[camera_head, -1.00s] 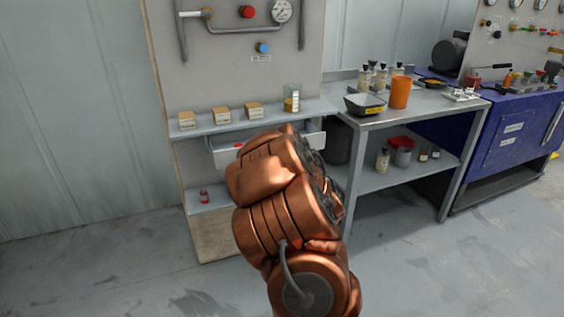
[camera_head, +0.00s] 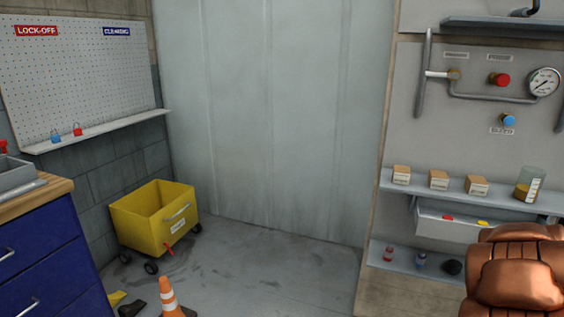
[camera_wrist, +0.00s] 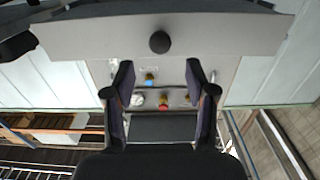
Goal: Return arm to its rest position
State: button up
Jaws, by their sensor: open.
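My gripper (camera_wrist: 161,105) shows in the wrist view with its two dark fingers spread apart and nothing between them. Beyond the fingers is the panel (camera_wrist: 185,72) with a blue knob (camera_wrist: 150,79) and a red knob (camera_wrist: 163,104), seen upside down. In the head view only a copper-coloured part of my arm (camera_head: 520,275) shows at the lower right corner, in front of the panel's lower shelf. The gripper itself is outside the head view.
A yellow wheeled bin (camera_head: 150,222) stands by the left wall. An orange cone (camera_head: 170,298) is on the floor near a blue cabinet (camera_head: 45,265). The panel shelf (camera_head: 455,192) holds small boxes and a beaker (camera_head: 529,184). Floor (camera_head: 270,265) between bin and panel is clear.

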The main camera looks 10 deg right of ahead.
jog(key=s+a+f+g+y, duration=0.25)
jog(key=a+g, duration=0.35)
jog(key=a, duration=0.6)
jog(key=s+a+f+g+y, duration=0.25)
jog(key=a+g, duration=0.25)
jog(key=a, duration=0.7)
jog(key=s+a+r+n+g+y, duration=0.2)
jog(key=s+a+n+g+y, duration=0.4)
jog(key=s+a, duration=1.45)
notch_tip(320, 180, up, 18)
jog(key=s+a+h+p, duration=0.1)
jog(key=h+p, duration=0.1)
jog(key=p, duration=1.3)
jog(key=shift+a, duration=0.35)
jog(key=shift+f, duration=0.15)
